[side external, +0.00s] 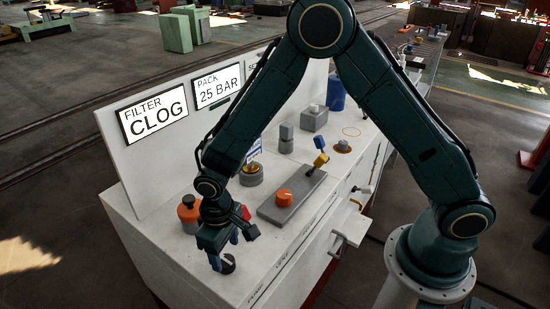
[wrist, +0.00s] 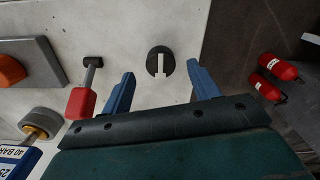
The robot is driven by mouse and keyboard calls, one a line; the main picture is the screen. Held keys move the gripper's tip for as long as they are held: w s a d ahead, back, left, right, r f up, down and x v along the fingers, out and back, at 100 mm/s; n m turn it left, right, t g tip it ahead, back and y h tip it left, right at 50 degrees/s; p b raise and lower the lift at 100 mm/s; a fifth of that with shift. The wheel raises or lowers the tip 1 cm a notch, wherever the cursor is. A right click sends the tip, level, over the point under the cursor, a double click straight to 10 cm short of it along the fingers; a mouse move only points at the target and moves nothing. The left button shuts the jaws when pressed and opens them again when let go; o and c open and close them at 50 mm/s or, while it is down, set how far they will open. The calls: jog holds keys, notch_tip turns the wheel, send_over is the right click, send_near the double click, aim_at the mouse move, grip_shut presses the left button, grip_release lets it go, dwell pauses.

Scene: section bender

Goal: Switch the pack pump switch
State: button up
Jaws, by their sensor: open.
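A round black rotary switch with a pale bar handle (wrist: 158,62) sits on the white bench top. I take it for the pack pump switch, though no label on it is readable. The switch also shows in the side view (side external: 228,265) near the bench's front left corner. My gripper (wrist: 161,72) is open and empty, pointing down, with one blue finger to each side of the switch in the wrist view. My gripper (side external: 233,248) is just above the switch in the side view. I cannot tell the exact height gap. Neither finger visibly touches it.
A red-handled lever (wrist: 82,100) stands close to one finger. An orange knob on a grey block (side external: 284,196), an orange-and-black button (side external: 188,209) and a yellow-and-blue lever (side external: 321,158) are nearby. Lit panels read "FILTER CLOG" (side external: 153,114) and "PACK 25 BAR" (side external: 217,86).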

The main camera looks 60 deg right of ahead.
aim_at(229, 260)
notch_tip(229, 260, up, 10)
jog(key=shift+r, duration=0.15)
dwell(0.3)
jog(key=s+d+r+m+t, duration=0.1)
jog(key=s+d+r, duration=0.2)
jog(key=d+r, duration=0.3)
jog(key=s+d+r+t, duration=0.2)
jog(key=s+d+r, duration=0.25)
jog(key=r, duration=0.35)
jog(key=s+d+r+m+t, duration=0.1)
jog(key=s+d+r, duration=0.1)
jog(key=s+d, duration=0.2)
jog(key=s+d+r+t, duration=0.1)
jog(key=s+d, duration=0.3)
jog(key=s, duration=0.4)
jog(key=shift+s+r+m+t, duration=0.3)
jog(key=shift+s+r+m, duration=0.1)
jog(key=shift+r, duration=0.2)
